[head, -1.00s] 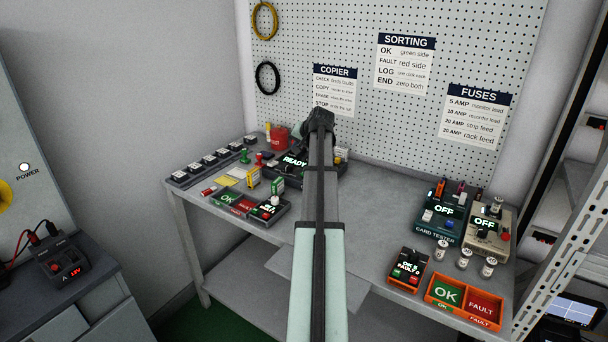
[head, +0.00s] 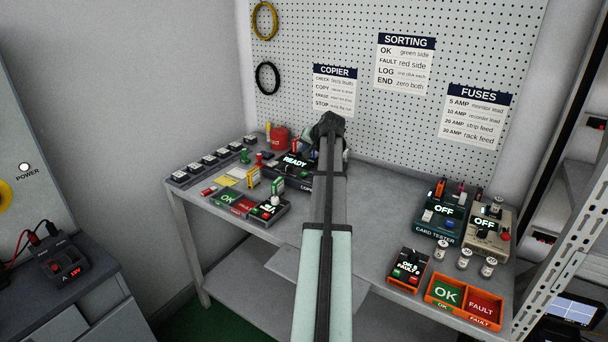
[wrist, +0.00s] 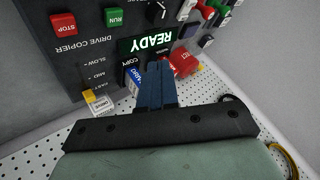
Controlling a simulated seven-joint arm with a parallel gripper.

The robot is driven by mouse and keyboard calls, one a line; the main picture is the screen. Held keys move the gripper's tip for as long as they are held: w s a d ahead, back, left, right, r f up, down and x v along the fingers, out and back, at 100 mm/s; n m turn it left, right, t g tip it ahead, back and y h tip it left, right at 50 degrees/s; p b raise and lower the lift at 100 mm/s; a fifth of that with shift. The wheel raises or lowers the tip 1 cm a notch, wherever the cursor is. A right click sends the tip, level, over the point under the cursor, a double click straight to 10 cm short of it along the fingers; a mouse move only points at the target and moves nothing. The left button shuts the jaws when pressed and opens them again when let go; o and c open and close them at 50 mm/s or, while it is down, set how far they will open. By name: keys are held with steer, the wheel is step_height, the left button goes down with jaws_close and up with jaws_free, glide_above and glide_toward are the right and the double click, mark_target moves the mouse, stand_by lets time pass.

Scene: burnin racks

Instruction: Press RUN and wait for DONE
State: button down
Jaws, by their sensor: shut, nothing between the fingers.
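The drive copier (head: 293,178) is a dark box at the back of the bench, and its display (head: 295,161) reads READY. In the wrist view the copier's face appears upside down, with READY (wrist: 151,42), a green RUN button (wrist: 114,17) and a red STOP button (wrist: 63,24). My gripper (wrist: 155,70) is shut and empty, its blue fingertips close over the copier near a blue drive (wrist: 133,76) and a red drive (wrist: 184,62). The fingertips are apart from RUN in the picture; contact with the copier cannot be told. In the head view my arm hides the gripper.
A white-labelled yellow drive (wrist: 98,102) sits by the speed marks. An OK/FAULT tray (head: 243,214) is in front of the copier; an orange tray (head: 428,292) and the card tester (head: 437,236) stand right. The middle of the bench right of my arm is clear.

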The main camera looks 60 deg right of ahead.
mark_target(306, 174)
steer(key=shift+f, duration=3.3)
steer(key=shift+f, duration=0.2)
steer(key=shift+f, duration=0.25)
steer(key=shift+f, duration=0.45)
steer(key=shift+r, duration=0.15)
stand_by(0.6)
steer(key=shift+r, duration=0.75)
steer(key=shift+r, duration=2.5)
